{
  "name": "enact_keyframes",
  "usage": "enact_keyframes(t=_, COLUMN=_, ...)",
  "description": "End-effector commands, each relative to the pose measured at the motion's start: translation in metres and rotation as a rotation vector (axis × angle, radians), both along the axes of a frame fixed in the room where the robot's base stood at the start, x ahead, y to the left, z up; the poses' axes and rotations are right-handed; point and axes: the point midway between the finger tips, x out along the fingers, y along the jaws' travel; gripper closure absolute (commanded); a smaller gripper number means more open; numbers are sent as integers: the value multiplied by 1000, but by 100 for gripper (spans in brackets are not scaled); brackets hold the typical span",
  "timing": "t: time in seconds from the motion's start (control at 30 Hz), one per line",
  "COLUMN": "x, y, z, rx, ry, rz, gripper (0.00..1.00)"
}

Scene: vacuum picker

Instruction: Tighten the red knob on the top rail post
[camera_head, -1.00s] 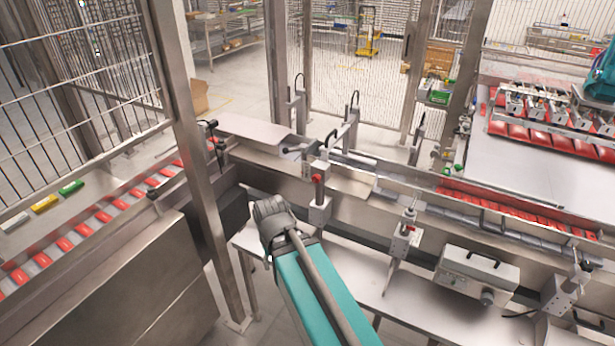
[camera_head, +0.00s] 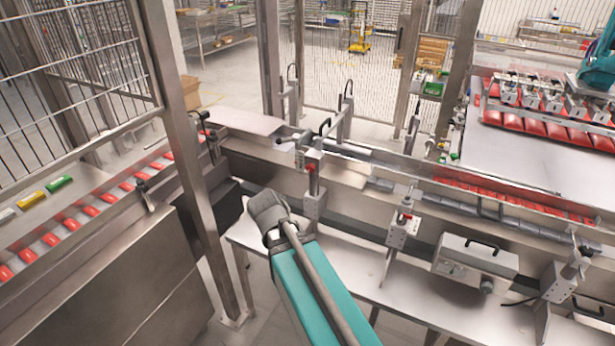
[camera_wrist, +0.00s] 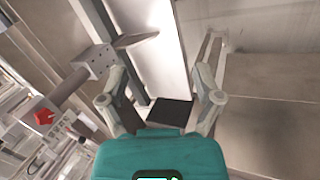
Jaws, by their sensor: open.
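The red knob (camera_head: 309,168) sits on an upright metal post (camera_head: 313,182) on the near side of the conveyor rail, at the middle of the head view. A red knob (camera_wrist: 43,117) also shows at the left edge of the wrist view, on a grey cylinder ending in a grey block (camera_wrist: 95,60); I cannot tell for sure that it is the same one. My gripper (camera_wrist: 162,82) is open and empty, with its two grey fingers spread. The knob is outside the fingers, to their left. In the head view my arm ends left of and below the post, and its fingers are hidden.
A second post with a red part (camera_head: 406,215) stands further right along the rail. A grey box with a handle (camera_head: 476,262) sits on the near shelf. A steel fence post (camera_head: 190,160) stands left of my arm. Red packs (camera_head: 90,211) line the left conveyor.

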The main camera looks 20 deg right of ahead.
Motion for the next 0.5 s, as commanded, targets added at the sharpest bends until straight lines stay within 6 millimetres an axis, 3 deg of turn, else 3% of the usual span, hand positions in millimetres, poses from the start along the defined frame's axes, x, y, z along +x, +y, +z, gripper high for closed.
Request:
enact_keyframes(t=0.03, x=9, y=-9, z=-10, rx=-72, ry=-1, rz=65, gripper=17)
enact_keyframes(t=0.17, x=29, y=-31, z=-10, rx=-284, ry=21, rz=252, gripper=17)
enact_keyframes(t=0.5, x=81, y=-65, z=10, rx=-872, ry=225, rz=705, gripper=17)
